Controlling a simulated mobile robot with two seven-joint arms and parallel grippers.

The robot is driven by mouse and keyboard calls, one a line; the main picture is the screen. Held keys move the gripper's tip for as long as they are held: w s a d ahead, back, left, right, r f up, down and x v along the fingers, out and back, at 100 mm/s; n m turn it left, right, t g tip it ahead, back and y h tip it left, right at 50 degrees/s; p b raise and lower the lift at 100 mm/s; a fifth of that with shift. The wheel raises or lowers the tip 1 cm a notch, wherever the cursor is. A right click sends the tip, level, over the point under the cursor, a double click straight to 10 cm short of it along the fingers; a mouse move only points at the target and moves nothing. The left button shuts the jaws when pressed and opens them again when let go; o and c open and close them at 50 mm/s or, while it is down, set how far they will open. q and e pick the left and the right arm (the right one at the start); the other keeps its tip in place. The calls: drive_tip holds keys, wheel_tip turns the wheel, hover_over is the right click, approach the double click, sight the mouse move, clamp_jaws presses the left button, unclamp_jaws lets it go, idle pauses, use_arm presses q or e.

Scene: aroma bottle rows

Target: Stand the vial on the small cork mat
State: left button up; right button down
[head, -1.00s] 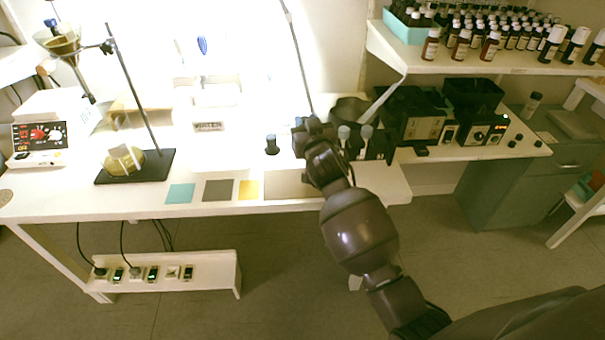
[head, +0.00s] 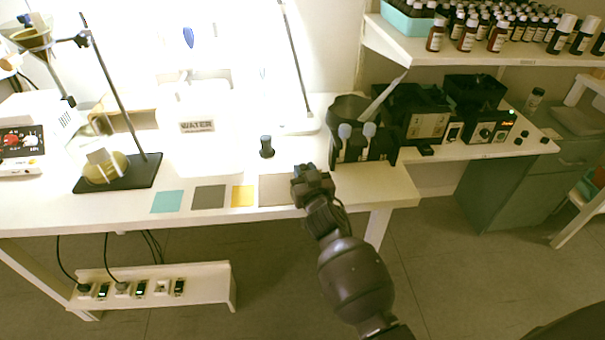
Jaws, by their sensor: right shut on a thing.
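My right gripper (head: 312,178) is over the front of the white table, at the right end of the row of flat mats. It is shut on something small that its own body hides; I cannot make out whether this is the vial. The row has a teal mat (head: 167,201), a grey-brown mat (head: 208,197), a small yellow-tan mat (head: 242,196) and a larger beige mat (head: 276,190) beside the gripper. I cannot tell for sure which is cork. The small yellow-tan mat looks bare. My left gripper is out of view.
A small dark bottle (head: 267,148) stands behind the beige mat. A black rack (head: 362,143) with grey-topped items is right of the gripper. A stand with a black base (head: 119,174) is at the left. The table (head: 215,160) is clear around the WATER label (head: 197,126).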

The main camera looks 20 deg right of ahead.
idle(0.3)
drive_tip(key=shift+f, duration=0.2)
drive_tip(key=c, duration=1.4)
unclamp_jaws()
drive_tip(key=shift+f, duration=0.1)
drive_tip(key=o, duration=0.5)
